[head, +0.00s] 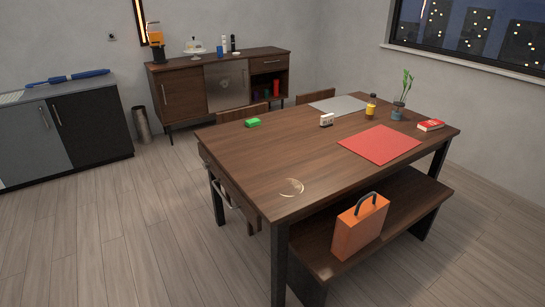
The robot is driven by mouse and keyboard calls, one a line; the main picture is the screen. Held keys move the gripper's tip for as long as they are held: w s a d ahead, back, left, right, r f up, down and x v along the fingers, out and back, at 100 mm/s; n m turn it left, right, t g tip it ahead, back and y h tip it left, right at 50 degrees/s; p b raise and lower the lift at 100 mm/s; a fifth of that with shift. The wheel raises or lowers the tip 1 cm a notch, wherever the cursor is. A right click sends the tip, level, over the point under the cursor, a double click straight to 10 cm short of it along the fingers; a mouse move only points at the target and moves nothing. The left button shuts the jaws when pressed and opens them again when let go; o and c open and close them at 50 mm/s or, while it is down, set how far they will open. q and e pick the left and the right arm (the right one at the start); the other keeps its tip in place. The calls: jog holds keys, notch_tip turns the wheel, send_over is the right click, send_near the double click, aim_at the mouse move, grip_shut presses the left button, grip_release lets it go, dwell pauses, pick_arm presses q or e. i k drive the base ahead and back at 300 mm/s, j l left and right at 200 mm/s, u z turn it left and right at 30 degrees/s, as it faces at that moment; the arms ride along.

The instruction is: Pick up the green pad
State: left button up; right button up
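The green pad (253,122) is a small bright green block. It lies flat on the brown wooden table (250,160), near the table's far left edge. Nothing covers it and nothing touches it except the tabletop. Neither of my grippers shows in the head view.
On the table are a red mat (380,144), a grey mat (338,105), a small white item (326,120), a yellow bottle (371,107), a plant in a glass (399,108) and a red book (430,125). An orange bag (360,228) stands on the bench (415,200). Floor left of the table is clear.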

aim_at(254, 121)
jog(key=i+j+u, duration=0.4)
jog(key=i, duration=0.15)
jog(key=i+j+u, duration=0.35)
jog(key=i, duration=0.2)
jog(key=i+u, duration=0.4)
jog(key=i, duration=0.15)
jog(key=i+z, duration=0.15)
jog(key=i, duration=1.25)
jog(key=i+z, duration=0.15)
jog(key=i, duration=1.25)
jog(key=i+z, duration=0.45)
jog(key=i+j+z, duration=0.3)
jog(key=i+z, duration=0.35)
jog(key=z, duration=0.25)
jog(key=i+j+z, duration=0.1)
jog(key=i+z, duration=0.15)
jog(key=z, duration=0.2)
jog(key=i+j+z, duration=0.1)
jog(key=z, duration=0.4)
jog(key=i+j, duration=0.05)
jog(key=i, duration=0.05)
